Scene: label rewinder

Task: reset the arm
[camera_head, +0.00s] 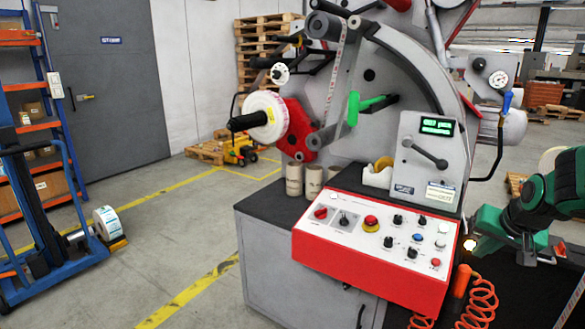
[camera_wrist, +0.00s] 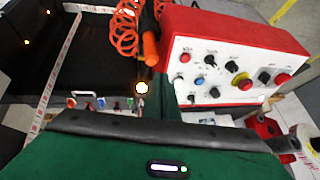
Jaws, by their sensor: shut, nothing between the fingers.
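My gripper (camera_head: 527,256) is at the right of the head view, at the end of my green and black arm. It is shut and empty, and hangs just right of the red control panel (camera_head: 376,239) of the label rewinder (camera_head: 335,100). It touches nothing that I can make out. In the wrist view the red panel (camera_wrist: 232,62) shows at the upper right, seen upside down, with its knobs and buttons. A green and black part of my own arm end fills the bottom of that view. The fingertips cannot be made out there.
Orange coiled hoses (camera_head: 478,300) hang beside the grey cabinet (camera_head: 300,265), below my gripper. A white label roll (camera_head: 263,117) is on the rewinder's spindle. A blue lift trolley (camera_head: 40,210) stands at the left. The floor (camera_head: 190,250) between trolley and cabinet is clear.

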